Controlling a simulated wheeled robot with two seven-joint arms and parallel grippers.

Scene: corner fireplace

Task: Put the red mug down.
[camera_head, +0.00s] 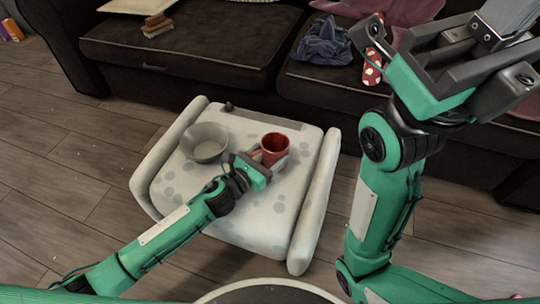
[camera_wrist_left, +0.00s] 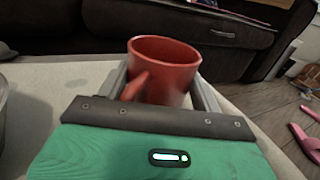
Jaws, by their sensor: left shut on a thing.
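The red mug (camera_head: 275,145) is upright at the right rear of a pale, spotted padded seat (camera_head: 240,215). My left gripper (camera_head: 268,162) reaches in from the lower left and is shut on the mug. In the left wrist view the mug (camera_wrist_left: 165,68) sits between the two fingers, with its handle toward the palm. The mug's bottom is hidden, so I cannot tell whether it touches the seat. My right gripper (camera_head: 470,55) is raised at the upper right, open and empty, with its fingers apart.
A grey bowl (camera_head: 205,143) stands left of the mug on the seat. Raised white armrests (camera_head: 316,200) flank the seat, whose front part is clear. Behind is a dark sofa (camera_head: 190,45) with blue cloth (camera_head: 324,42) and small brown blocks (camera_head: 157,25) on it.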

